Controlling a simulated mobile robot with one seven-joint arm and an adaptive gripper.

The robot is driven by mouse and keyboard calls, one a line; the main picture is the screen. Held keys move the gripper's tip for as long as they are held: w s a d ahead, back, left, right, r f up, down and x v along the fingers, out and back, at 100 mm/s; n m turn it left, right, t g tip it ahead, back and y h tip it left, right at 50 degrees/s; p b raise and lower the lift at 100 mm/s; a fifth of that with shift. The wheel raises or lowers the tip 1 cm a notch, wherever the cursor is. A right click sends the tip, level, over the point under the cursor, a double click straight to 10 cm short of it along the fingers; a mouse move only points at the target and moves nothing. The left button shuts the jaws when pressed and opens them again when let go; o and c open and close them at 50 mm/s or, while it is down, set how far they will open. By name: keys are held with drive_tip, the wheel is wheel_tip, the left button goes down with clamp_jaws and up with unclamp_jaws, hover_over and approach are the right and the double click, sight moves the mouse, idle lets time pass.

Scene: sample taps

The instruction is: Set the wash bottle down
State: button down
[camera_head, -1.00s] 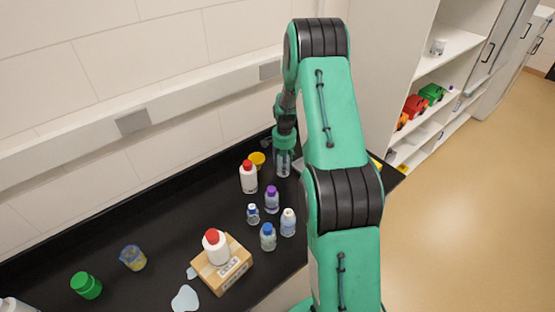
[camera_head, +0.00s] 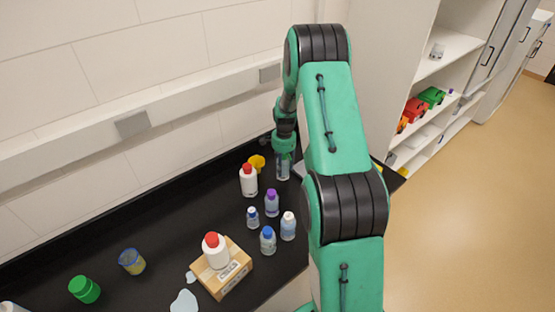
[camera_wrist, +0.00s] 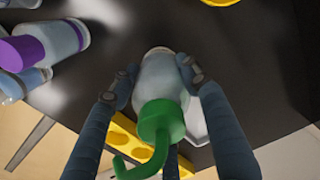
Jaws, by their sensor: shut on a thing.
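The wash bottle (camera_wrist: 165,80) has a clear, pale body and a green cap with a curved green spout. In the wrist view it stands between the two dark fingers of my gripper (camera_wrist: 156,85), which touch it on both sides. In the head view my gripper (camera_head: 284,158) points down at the back of the black bench, with the clear bottle body (camera_head: 283,172) below it. I cannot tell whether the base of the bottle touches the bench, as my fingers and the angle hide it.
The black bench (camera_head: 150,225) holds a red-capped white bottle (camera_head: 249,181), a purple-capped bottle (camera_head: 271,203), several other small bottles and a yellow dish (camera_head: 257,162) near my gripper. A yellow rack with holes (camera_wrist: 125,128) lies beyond the bottle in the wrist view.

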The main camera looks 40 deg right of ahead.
drive_tip(key=w+d+p, duration=0.1)
drive_tip(key=w+d, duration=0.3)
drive_tip(key=w, duration=0.3)
drive_tip(key=w+d+f, duration=0.1)
drive_tip(key=w+d, duration=0.3)
drive_tip(key=w, duration=0.2)
drive_tip(key=shift+w+f+p, duration=0.25)
drive_tip(key=shift+w+p, duration=0.1)
drive_tip(key=shift+w, duration=0.05)
drive_tip(key=shift+f+p, duration=0.35)
drive_tip(key=shift+f, duration=1.4)
drive_tip(key=shift+f, duration=0.2)
drive_tip(key=c, duration=0.9)
unclamp_jaws()
drive_tip(key=shift+r, duration=0.2)
wheel_tip(320, 180, up, 12)
drive_tip(key=b, duration=0.1)
